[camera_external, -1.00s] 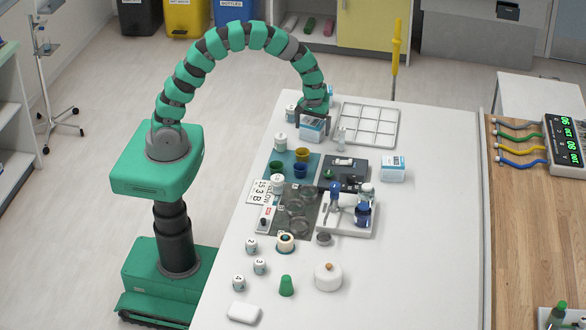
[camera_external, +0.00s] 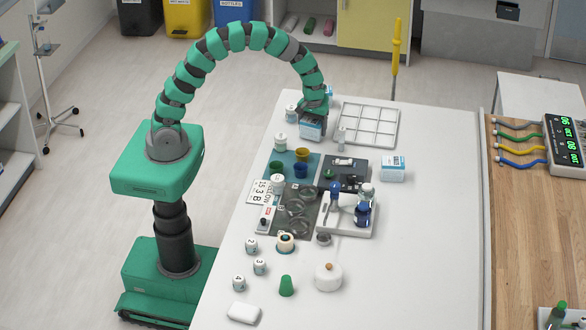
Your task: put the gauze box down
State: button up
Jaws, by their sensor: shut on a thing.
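The gauze box (camera_external: 310,131) is a small white and blue box near the far left part of the white table (camera_external: 430,240). My gripper (camera_external: 312,118) comes down from above and is shut on it, with the fingers at its sides. The box is at or just above the table top; I cannot tell whether its underside touches. A similar white and blue box (camera_external: 393,169) stands on the table further right, apart from my gripper.
A white compartment tray (camera_external: 369,124) lies to the right of the held box. White jars (camera_external: 280,142) stand close on its left. A teal mat (camera_external: 286,182) with small cups lies in front. The right side of the table is clear.

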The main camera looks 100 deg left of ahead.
notch_tip(320, 180, up, 8)
jog(key=shift+a+r+p, duration=0.15)
jog(key=shift+p, duration=0.35)
jog(key=shift+s+a+n+p, duration=0.1)
jog(key=shift+a+n+p, duration=0.1)
jog(key=shift+n+p, duration=0.25)
jog(key=f+p, duration=0.1)
jog(key=a+f+n+p, duration=0.1)
jog(key=shift+s+a+n+p, duration=0.15)
jog(key=shift+a+n+p, duration=0.05)
jog(key=shift+n+p, duration=0.1)
jog(key=shift+a+f, duration=0.1)
jog(key=shift+f, duration=0.1)
jog(key=shift+w+a+f, duration=0.15)
jog(key=shift+w+a, duration=0.05)
jog(key=shift+w, duration=0.15)
jog(key=p, duration=0.1)
send_over(351, 128)
jog(key=a, duration=0.1)
jog(key=shift+a+f, duration=0.15)
jog(key=shift+f, duration=0.55)
jog(key=shift+f+p, duration=0.35)
jog(key=shift+f, duration=1.5)
jog(key=shift+f, duration=0.2)
